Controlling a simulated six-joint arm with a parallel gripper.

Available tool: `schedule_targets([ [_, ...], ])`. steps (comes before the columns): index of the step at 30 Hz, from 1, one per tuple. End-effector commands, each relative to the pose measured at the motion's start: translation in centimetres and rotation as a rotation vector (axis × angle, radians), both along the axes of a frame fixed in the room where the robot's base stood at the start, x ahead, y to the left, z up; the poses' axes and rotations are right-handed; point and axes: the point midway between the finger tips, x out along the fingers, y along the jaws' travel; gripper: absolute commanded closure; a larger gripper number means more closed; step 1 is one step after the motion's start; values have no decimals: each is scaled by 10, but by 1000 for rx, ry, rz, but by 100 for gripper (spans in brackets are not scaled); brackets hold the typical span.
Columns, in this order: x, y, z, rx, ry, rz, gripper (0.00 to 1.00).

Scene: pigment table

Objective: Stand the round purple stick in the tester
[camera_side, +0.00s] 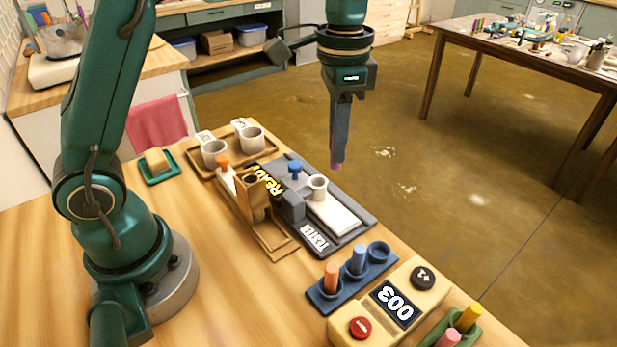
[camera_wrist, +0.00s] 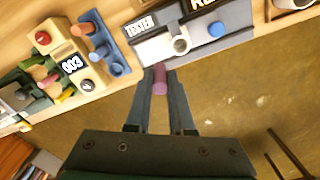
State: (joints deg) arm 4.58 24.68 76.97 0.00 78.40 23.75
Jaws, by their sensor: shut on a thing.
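My gripper (camera_side: 339,150) is shut on the purple stick (camera_wrist: 160,80), high and towards the table's far edge, to the right of the tester in the side view. The stick's pinkish-purple lower end (camera_side: 336,166) points down below the fingertips; its upper part is hidden between them. The tester (camera_side: 357,237) is a dark grey base with a white plate, a blue knob (camera_side: 295,170) and a pale round holder (camera_side: 317,186). The holder (camera_wrist: 181,45) also shows in the wrist view, above the stick, and looks empty. The stick is apart from it.
A blue rack (camera_side: 323,299) holds an orange stick (camera_side: 331,277) and a blue stick (camera_side: 357,260), with one hole empty. A cream counter box (camera_side: 345,325) reads 003. A wooden stand (camera_side: 252,202) adjoins the tester. Two cups stand on a wooden tray (camera_side: 207,172).

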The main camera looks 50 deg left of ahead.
Motion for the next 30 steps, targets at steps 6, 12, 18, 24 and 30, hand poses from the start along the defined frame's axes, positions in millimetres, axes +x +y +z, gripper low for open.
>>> schedule_targets([
  [6, 0, 6, 4, 0, -1, 0, 100],
  [12, 0, 6, 4, 0, -1, 0, 100],
  [18, 0, 14, 8, 0, -2, -54, 100],
  [24, 0, 33, 19, 0, -4, -215, 100],
  [30, -2, 40, 21, 0, 0, -291, 100],
])
